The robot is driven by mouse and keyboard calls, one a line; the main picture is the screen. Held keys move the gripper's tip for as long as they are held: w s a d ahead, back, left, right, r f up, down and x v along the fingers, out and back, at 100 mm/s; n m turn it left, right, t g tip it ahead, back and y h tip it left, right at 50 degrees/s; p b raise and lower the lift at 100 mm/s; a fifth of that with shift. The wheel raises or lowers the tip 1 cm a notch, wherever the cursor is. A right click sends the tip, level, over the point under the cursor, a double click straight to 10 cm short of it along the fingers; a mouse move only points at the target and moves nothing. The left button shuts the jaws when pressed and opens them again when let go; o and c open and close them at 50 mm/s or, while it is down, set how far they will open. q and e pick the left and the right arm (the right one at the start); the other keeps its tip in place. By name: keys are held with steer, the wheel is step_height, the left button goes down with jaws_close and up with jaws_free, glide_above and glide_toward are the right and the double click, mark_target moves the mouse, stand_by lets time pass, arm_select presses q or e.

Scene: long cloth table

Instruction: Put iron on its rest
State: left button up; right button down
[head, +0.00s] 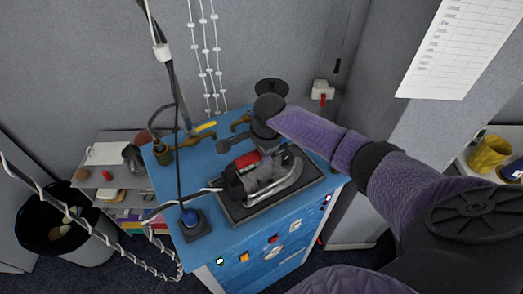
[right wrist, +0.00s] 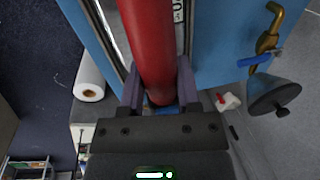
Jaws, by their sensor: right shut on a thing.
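The iron (head: 268,182) has a red handle (head: 246,162) and a grey metal body. In the head view it is over a dark rectangular rest (head: 232,216) on the blue cabinet top; I cannot tell whether its sole touches the rest. My right gripper (head: 256,143) reaches in from the right above the iron. In the right wrist view its two purple fingers (right wrist: 160,88) are on either side of the red handle (right wrist: 150,45), shut on it. The gripper and wrist hide part of the handle. My left gripper is not in view.
A black funnel (right wrist: 270,92) is near the right wrist. Cables hang at left. A black bin (head: 60,235) stands left.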

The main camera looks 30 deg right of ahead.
steer(key=shift+f, duration=0.25)
steer(key=shift+c, duration=1.2)
jaws_free()
